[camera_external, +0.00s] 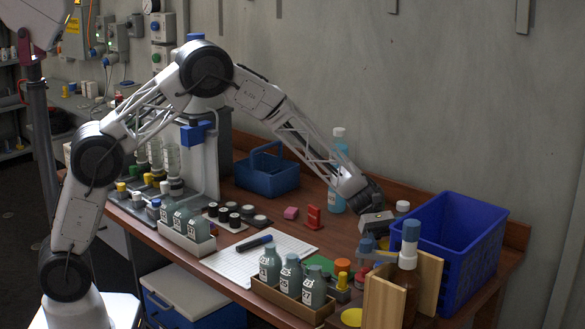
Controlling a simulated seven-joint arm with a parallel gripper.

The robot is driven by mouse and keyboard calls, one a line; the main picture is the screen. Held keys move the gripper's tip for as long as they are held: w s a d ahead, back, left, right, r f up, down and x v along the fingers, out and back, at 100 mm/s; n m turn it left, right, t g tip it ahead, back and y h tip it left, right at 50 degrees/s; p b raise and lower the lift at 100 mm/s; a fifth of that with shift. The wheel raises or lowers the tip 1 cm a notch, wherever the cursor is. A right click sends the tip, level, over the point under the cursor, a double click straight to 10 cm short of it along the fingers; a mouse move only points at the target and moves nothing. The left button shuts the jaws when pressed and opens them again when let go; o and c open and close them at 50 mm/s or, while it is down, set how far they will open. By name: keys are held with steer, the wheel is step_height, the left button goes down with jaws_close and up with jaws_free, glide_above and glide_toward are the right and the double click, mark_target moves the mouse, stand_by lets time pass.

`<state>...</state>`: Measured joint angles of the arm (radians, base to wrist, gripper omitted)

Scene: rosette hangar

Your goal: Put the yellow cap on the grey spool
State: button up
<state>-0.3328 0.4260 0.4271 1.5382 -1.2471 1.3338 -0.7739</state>
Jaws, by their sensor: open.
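My gripper (374,232) is above the right part of the wooden table, pointing down, with its jaws open. Small items sit close below it and its fingertips are partly lost among them; a bit of yellow shows there. A flat yellow disc (351,317) lies near the table's front edge. I cannot tell for certain which yellow piece is the cap. The grey spool cannot be clearly made out in this cluster.
A blue crate (462,238) stands right of the gripper, with a brown bottle (408,262) and wooden boards (385,298) in front. Bottles fill a front tray (290,304). A tall clear-blue bottle (337,200) stands behind.

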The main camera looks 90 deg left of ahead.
steer(key=v, duration=1.1)
steer(key=shift+a+r, duration=0.2)
steer(key=shift+a, duration=0.15)
steer(key=shift+s+d+r, duration=0.1)
stand_by(0.4)
steer(key=s+d+r+m+g+y, duration=0.25)
steer(key=s+d+r+m, duration=0.25)
steer(key=s+d+r, duration=0.55)
steer(key=s+d+r+m+g+y, duration=0.1)
steer(key=s+d+r+m+y, duration=0.55)
steer(key=s, duration=0.65)
steer(key=s+d+m+y, duration=0.1)
steer(key=s+d+m, duration=0.1)
steer(key=s, duration=0.8)
steer(key=s+d+m+t+y, duration=0.1)
steer(key=s+m, duration=0.3)
steer(key=s, duration=0.7)
steer(key=s+d+m+t+y, duration=0.1)
steer(key=s+d+m+y, duration=0.1)
steer(key=s, duration=0.9)
steer(key=shift+d+f+m, duration=0.15)
steer(key=shift+d+m, duration=0.7)
steer(key=shift+d, duration=0.15)
